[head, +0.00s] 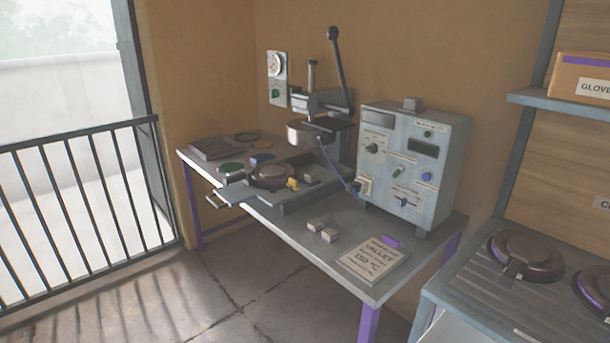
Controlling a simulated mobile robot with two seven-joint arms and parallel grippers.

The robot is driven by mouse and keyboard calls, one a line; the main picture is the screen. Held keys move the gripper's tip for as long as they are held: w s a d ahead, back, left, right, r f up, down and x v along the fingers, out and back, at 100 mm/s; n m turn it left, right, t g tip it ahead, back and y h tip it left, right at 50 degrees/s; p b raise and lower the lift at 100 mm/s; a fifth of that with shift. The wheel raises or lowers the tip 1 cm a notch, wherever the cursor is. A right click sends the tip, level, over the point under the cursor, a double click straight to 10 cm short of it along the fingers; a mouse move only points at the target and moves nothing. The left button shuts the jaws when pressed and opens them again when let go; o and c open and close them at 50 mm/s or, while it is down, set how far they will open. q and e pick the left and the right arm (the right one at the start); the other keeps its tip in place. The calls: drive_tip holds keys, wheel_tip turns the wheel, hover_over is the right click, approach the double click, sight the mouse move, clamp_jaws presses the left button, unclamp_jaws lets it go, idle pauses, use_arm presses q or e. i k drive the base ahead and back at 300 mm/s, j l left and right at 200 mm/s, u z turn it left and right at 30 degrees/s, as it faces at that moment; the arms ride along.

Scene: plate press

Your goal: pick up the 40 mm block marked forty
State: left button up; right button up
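Two small pale grey blocks lie close together on the front of the grey table: one block (315,225) is farther back and the other block (330,236) is nearer and to its right. Another small grey block (412,104) sits on top of the control box. All are too small for me to read any marking, so I cannot tell which one is marked forty. Neither of my grippers is in view.
The press (310,132) and control box (410,165) stand behind the blocks. A card reading "VALLEY 150 °C" (373,260) lies to their right. A blue cable (333,168) hangs left of the box. A second bench (470,290) is at lower right, a railing (80,190) at left.

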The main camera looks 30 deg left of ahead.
sight(311, 177)
drive_tip(key=i+j, duration=0.1)
drive_tip(key=j, duration=0.35)
drive_tip(key=i+j, duration=0.15)
drive_tip(key=j, duration=0.35)
drive_tip(key=i+j, duration=0.1)
drive_tip(key=j, duration=0.35)
drive_tip(key=i+j+z, duration=0.1)
drive_tip(key=j, duration=0.35)
drive_tip(key=i+j, duration=0.1)
drive_tip(key=j, duration=0.4)
drive_tip(key=i+j, duration=0.1)
drive_tip(key=j, duration=0.35)
